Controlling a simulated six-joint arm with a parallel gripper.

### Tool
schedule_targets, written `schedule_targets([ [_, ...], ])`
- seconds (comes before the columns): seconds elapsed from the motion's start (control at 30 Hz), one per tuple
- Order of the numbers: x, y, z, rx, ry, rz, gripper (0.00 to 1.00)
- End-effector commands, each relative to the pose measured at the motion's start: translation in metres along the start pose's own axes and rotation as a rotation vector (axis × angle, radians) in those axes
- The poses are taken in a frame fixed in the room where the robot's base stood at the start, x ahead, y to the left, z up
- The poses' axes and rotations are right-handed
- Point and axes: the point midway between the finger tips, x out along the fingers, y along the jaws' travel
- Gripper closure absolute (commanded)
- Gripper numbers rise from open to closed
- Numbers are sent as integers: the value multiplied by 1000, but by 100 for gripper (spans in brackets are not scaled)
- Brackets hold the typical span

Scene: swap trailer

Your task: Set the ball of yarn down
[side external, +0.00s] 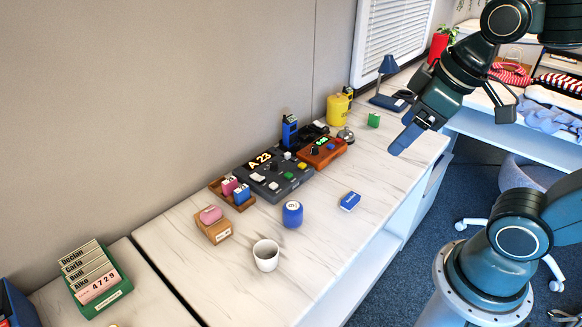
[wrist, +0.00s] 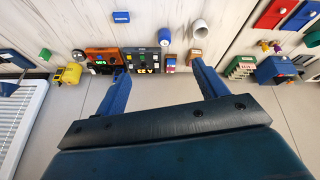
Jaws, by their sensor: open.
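I cannot pick out a ball of yarn for certain in either view. My gripper (side external: 405,140) is raised at the upper right of the side view, above the right edge of the white marbled table (side external: 325,245) and well apart from the items on it. In the wrist view my gripper (wrist: 158,68) has its two blue fingers spread wide with nothing held between them. A small pink rounded item (side external: 210,214) rests on a wooden block (side external: 219,233) at the left of the table; I cannot tell whether it is yarn.
A white cup (side external: 266,258), a blue round container (side external: 292,216) and a blue box (side external: 349,201) stand near the front. A grey control panel (side external: 262,190), orange device (side external: 328,158), yellow canister (side external: 337,110) and lamp (side external: 388,66) line the wall. The table's front right is clear.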

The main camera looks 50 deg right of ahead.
Motion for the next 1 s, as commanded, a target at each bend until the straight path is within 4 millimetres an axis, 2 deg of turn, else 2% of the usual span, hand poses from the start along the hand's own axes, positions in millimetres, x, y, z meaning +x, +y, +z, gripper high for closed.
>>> schedule_targets([
  [0.1, -8, -3, 15, 119, 29, 6, 28],
  [0.3, -12, -5, 26, 225, 49, 8, 28],
  [1.0, -12, -5, 27, 235, 50, 8, 28],
])
